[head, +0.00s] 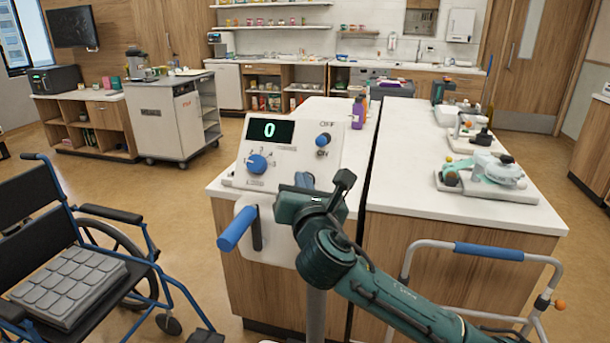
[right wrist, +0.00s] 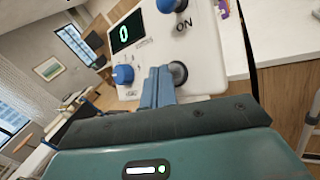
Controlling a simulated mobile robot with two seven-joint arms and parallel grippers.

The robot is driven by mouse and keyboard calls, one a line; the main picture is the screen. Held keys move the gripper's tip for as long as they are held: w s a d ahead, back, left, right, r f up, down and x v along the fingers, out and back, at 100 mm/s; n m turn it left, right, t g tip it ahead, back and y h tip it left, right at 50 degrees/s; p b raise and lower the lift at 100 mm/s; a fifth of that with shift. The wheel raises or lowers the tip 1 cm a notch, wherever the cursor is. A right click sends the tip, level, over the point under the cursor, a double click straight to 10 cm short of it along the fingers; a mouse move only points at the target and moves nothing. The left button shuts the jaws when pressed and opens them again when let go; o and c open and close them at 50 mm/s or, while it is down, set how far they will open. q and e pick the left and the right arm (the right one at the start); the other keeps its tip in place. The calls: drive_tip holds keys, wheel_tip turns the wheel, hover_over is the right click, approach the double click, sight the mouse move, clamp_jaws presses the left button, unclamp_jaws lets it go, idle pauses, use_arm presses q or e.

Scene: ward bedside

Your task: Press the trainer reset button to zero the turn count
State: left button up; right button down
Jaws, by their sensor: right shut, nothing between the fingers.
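The white trainer (head: 290,148) stands at the counter's near end. Its dark display (head: 268,130) shows a green 0, which also shows in the right wrist view (right wrist: 125,33). A blue dial (head: 257,163) and a blue OFF/ON switch (head: 322,140) are on its panel. A blue crank grip (head: 238,228) sticks out below. My right gripper (head: 304,180) is shut and empty at the panel's lower part. In the right wrist view, its blue-grey fingers (right wrist: 158,84) overlap the panel beside a dark round button (right wrist: 178,73). I cannot tell whether they touch it. My left gripper is out of view.
A wheelchair (head: 70,285) stands at the left. A walking frame (head: 490,252) stands at the lower right. The white counter (head: 400,185) holds a purple bottle (head: 358,112) and several devices. A grey cart (head: 172,120) stands farther back, with open floor before it.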

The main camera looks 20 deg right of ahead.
drive_tip(key=shift+s+r, duration=0.1)
drive_tip(key=s+a+r+p, duration=0.1)
drive_tip(key=p, duration=0.1)
drive_tip(key=s+a+r+p, duration=0.1)
drive_tip(key=s+r+p, duration=0.1)
drive_tip(key=shift+s+a, duration=0.15)
drive_tip(key=shift+a, duration=0.05)
idle(0.4)
idle(0.6)
